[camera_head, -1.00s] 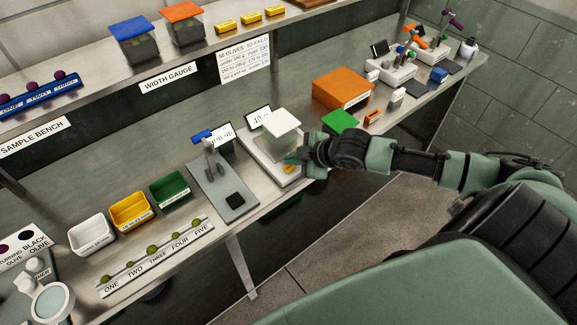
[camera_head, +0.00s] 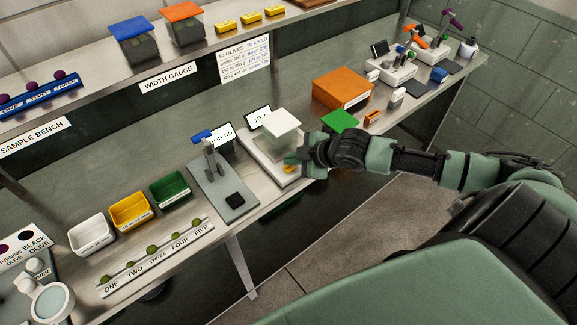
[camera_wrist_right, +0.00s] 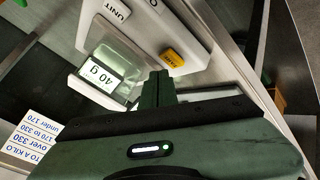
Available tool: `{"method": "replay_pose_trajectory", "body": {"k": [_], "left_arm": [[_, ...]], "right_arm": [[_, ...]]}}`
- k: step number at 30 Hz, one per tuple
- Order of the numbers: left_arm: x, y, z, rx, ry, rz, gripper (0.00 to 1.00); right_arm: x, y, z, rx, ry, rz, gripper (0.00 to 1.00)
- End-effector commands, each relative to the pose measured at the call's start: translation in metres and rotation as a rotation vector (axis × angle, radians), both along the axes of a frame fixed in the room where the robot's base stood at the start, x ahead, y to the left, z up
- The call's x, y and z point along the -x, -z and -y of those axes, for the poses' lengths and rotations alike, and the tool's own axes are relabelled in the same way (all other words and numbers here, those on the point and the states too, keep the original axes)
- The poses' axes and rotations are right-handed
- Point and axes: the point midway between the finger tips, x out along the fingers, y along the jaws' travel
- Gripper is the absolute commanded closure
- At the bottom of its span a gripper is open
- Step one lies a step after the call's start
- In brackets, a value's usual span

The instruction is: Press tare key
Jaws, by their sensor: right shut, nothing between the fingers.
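The white scale (camera_head: 258,155) stands on the lower bench with a pale square plate (camera_head: 282,124) raised above it and a display (camera_head: 258,117) behind. The yellow key (camera_head: 289,169) is on its front right part. In the right wrist view the yellow key (camera_wrist_right: 172,57) lies just beyond my fingertips, and the display (camera_wrist_right: 97,72) reads 40 g. My right gripper (camera_head: 291,160) is shut and empty, close beside the key; whether it touches the key I cannot tell. My left gripper is not in view.
A grey gauge stand (camera_head: 223,190) with a blue top is left of the scale. A green mat (camera_head: 340,121) and an orange box (camera_head: 343,89) are to its right. White, yellow and green bins (camera_head: 170,190) and a numbered olive rack (camera_head: 155,258) stand further left.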

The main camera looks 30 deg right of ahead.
Motion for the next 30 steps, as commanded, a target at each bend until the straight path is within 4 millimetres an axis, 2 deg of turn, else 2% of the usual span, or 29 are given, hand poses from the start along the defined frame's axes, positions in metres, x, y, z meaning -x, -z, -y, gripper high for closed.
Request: {"method": "replay_pose_trajectory", "body": {"k": [17,30], "left_arm": [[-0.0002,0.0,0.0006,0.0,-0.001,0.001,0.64],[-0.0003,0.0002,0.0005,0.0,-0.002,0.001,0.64]], "right_arm": [[0.0,0.0002,0.0,0.0,0.0,0.0,1.0],[-0.0001,0.0088,0.0002,0.0,0.001,0.001,1.0]]}}
